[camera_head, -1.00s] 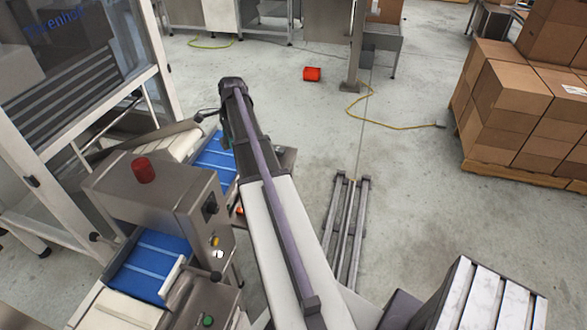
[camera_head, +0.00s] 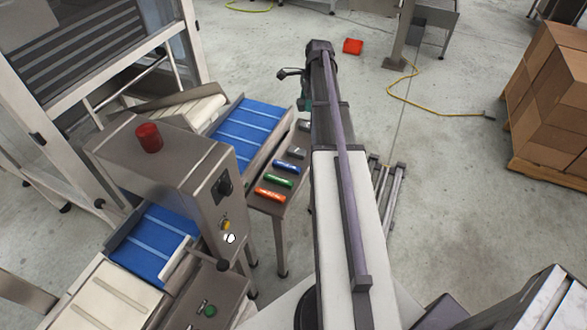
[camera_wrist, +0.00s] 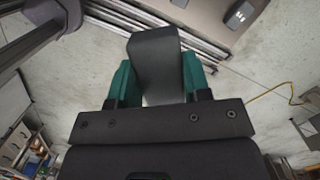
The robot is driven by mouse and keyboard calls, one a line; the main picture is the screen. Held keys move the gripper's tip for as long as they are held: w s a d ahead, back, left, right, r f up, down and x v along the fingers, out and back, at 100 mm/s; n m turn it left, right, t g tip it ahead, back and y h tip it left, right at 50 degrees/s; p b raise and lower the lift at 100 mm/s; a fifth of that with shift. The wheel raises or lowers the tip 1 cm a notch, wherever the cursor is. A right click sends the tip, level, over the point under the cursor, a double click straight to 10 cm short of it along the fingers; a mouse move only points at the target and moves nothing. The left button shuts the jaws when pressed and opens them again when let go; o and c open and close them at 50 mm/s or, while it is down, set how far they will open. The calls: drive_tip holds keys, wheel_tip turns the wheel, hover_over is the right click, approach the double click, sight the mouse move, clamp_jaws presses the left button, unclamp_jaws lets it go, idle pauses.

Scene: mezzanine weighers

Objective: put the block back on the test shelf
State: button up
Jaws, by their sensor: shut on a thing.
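My gripper (camera_wrist: 158,76) has teal fingers in the wrist view. They are shut on a dark grey block (camera_wrist: 154,52), which sticks out beyond the fingertips. The test shelf seems to be the narrow steel shelf (camera_head: 263,207) beside the blue conveyor in the head view. On it lie an orange piece (camera_head: 270,195), a green piece (camera_head: 279,181), a blue piece (camera_head: 287,167) and a grey piece (camera_head: 296,153). In the head view my arm hides most of the gripper and the held block. A shelf corner with a grey piece (camera_wrist: 240,14) shows at the wrist view's top right.
The steel weigher housing (camera_head: 165,175) with a red knob (camera_head: 149,137) stands left of the shelf, between blue belts (camera_head: 245,130). Metal rails (camera_head: 390,190) lie on the floor right of my arm. Cardboard boxes (camera_head: 550,100) stand at far right. Open floor lies between.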

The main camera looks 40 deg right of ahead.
drive_tip(key=m+b, duration=0.2)
drive_tip(key=b, duration=1.3)
hover_over(302, 141)
drive_tip(key=s+a, duration=0.3)
drive_tip(key=s, duration=0.1)
wheel_tip(302, 141, down, 17)
drive_tip(key=w+d+f+m+b, duration=0.1)
drive_tip(key=w+d+f+m, duration=0.15)
drive_tip(key=w+m, duration=0.2)
drive_tip(key=shift+m+t+h, duration=0.25)
drive_tip(key=shift+t+h, duration=0.15)
drive_tip(key=f+b, duration=0.6)
drive_tip(key=b, duration=0.1)
drive_tip(key=f+b, duration=0.3)
drive_tip(key=shift+s+d+f+b, duration=0.35)
drive_tip(key=shift+s+f, duration=0.05)
drive_tip(key=shift+r+p, duration=0.3)
drive_tip(key=shift+f, duration=0.25)
drive_tip(key=o, duration=1)
drive_tip(key=shift+r, duration=0.1)
